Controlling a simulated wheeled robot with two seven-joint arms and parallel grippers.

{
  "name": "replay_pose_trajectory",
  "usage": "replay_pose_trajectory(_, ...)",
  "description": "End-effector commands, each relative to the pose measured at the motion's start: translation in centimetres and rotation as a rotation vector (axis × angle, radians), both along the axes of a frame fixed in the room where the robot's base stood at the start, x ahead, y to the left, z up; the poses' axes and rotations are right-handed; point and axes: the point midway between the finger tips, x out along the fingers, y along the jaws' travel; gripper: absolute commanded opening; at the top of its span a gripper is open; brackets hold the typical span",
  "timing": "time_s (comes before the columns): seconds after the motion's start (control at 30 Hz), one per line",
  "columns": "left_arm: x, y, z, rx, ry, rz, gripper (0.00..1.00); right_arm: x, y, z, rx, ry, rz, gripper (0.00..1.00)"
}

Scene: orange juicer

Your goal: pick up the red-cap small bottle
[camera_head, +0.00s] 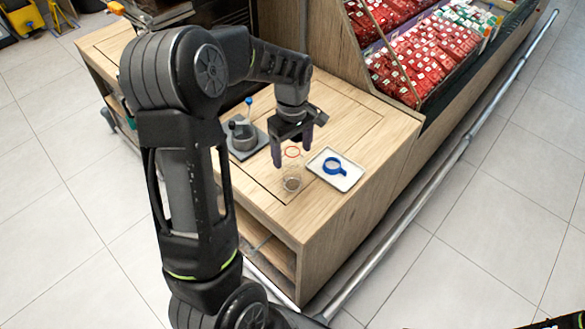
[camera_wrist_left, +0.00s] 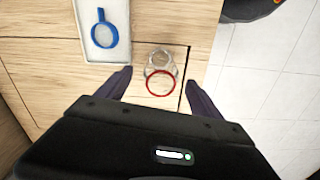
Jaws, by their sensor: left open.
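The red-cap small bottle (camera_head: 292,183) stands on the wooden table top. Its body looks clear, and its red rim shows as a ring. My left gripper (camera_head: 291,151) is open above the table, with the red ring showing between its two fingers. In the left wrist view, the bottle (camera_wrist_left: 160,83) also lies between the spread fingers (camera_wrist_left: 159,75), with a visible gap on each side. No finger appears to touch it. My right gripper is not in view.
A white tray (camera_head: 348,183) holding a blue ring-shaped tool with a handle (camera_head: 334,166) is right of the bottle. A grey device with a lever (camera_head: 242,135) stands to the left. A shelf of red packets (camera_head: 420,70) rises behind. The table's front edge is near.

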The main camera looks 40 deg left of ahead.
Motion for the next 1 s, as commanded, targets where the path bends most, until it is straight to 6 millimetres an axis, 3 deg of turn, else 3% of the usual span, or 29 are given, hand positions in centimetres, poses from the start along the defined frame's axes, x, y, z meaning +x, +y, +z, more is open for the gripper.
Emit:
replay_pose_trajectory(0.4, -0.2, -0.2, -4.9, -0.001, 0.003, 0.0, 0.76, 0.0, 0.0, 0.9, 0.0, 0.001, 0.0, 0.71)
replay_pose_trajectory(1.0, -0.1, -0.2, -5.1, 0.0, 0.0, 0.0, 0.76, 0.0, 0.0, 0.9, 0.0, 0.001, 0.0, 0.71)
